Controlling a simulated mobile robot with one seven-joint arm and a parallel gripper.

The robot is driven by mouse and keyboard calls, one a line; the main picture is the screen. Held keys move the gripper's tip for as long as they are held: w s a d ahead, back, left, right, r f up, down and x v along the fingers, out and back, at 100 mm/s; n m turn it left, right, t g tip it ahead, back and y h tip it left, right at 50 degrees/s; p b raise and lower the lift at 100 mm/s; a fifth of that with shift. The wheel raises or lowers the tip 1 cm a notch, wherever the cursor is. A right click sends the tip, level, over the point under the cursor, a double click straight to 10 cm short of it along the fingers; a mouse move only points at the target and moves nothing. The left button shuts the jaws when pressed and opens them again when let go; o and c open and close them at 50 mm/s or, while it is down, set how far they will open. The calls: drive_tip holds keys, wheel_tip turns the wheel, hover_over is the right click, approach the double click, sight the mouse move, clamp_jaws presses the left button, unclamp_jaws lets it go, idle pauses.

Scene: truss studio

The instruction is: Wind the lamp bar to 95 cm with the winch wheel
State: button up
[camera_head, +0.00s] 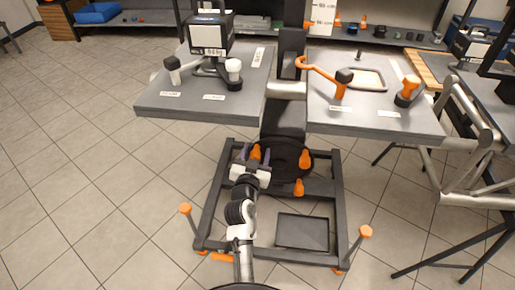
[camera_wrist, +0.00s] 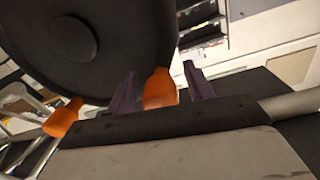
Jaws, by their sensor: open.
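The black winch wheel (camera_head: 285,155) sits low on the column of the stand. It has orange knobs, one at its right (camera_head: 305,159) and one at its lower right (camera_head: 299,188). My gripper (camera_head: 252,158) is at the wheel's left side. In the wrist view, my gripper's purple fingers (camera_wrist: 162,88) are open, with an orange knob (camera_wrist: 160,88) between them; contact cannot be told. The dark wheel (camera_wrist: 110,65) fills the upper left there, with another orange knob (camera_wrist: 64,118) at the left. A white marked scale (camera_head: 322,14) shows at the top; its reading and the lamp bar cannot be made out.
Two grey tabletops flank the column: the left one (camera_head: 160,103) carries a black device (camera_head: 209,35), the right one (camera_head: 375,122) orange-handled parts. The dark base frame (camera_head: 212,200) has orange-topped posts (camera_head: 365,232). Tiled floor is clear at the left.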

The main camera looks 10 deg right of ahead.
drive_tip(key=shift+r, duration=0.1)
clamp_jaws()
idle(0.3)
drive_tip(key=shift+d+r+m, duration=0.2)
drive_tip(key=shift+r+m, duration=0.1)
